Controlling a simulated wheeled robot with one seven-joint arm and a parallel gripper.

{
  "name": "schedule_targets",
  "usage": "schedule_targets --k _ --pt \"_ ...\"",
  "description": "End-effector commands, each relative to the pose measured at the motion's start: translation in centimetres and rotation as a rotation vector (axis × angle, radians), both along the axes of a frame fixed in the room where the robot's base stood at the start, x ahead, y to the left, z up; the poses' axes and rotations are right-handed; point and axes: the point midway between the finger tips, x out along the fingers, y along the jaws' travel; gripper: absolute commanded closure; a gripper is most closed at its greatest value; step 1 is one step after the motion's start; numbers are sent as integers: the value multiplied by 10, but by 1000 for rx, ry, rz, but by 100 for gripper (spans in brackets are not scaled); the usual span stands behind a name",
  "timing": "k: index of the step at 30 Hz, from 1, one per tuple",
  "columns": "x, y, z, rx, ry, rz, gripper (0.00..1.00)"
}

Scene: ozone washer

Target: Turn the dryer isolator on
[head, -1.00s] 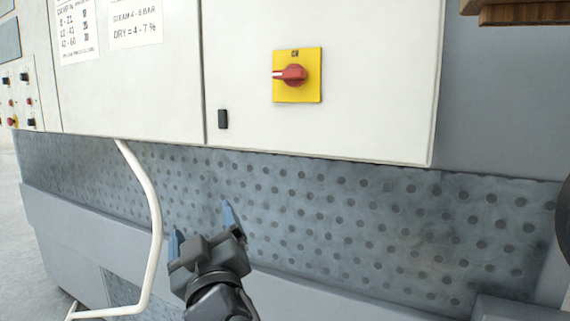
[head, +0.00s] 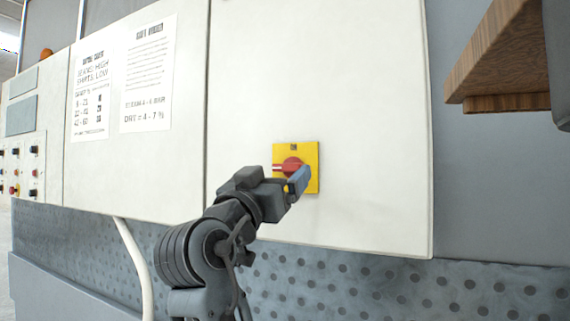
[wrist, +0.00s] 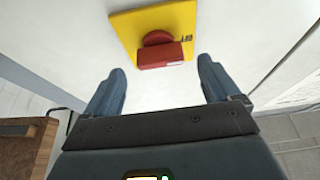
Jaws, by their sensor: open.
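The dryer isolator is a red rotary knob (head: 290,167) on a yellow square plate (head: 311,153), fixed to a white cabinet door. Its handle points left in the head view, and my gripper partly covers the plate's lower part. In the wrist view the red knob (wrist: 160,52) sits on the yellow plate (wrist: 126,24), with "OFF" lettering at the plate's right side. My gripper (head: 296,183) is at the plate; in the wrist view its open blue fingers (wrist: 160,85) stand either side of the knob's line, just short of it. Nothing is between them.
The white cabinet door (head: 370,130) is flat and clear around the plate. A wooden shelf (head: 495,60) juts out at upper right. Paper notices (head: 147,75) and a button panel (head: 22,165) are to the left. A white pipe (head: 135,265) runs below.

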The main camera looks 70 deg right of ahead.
Motion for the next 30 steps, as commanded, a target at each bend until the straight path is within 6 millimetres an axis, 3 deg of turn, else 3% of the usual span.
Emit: schedule_targets --k 7,18,30 --pt "-2 -29 13 0 1 0 11" --pt "-2 -34 14 0 1 2 11" --pt "-2 -34 14 0 1 3 48"
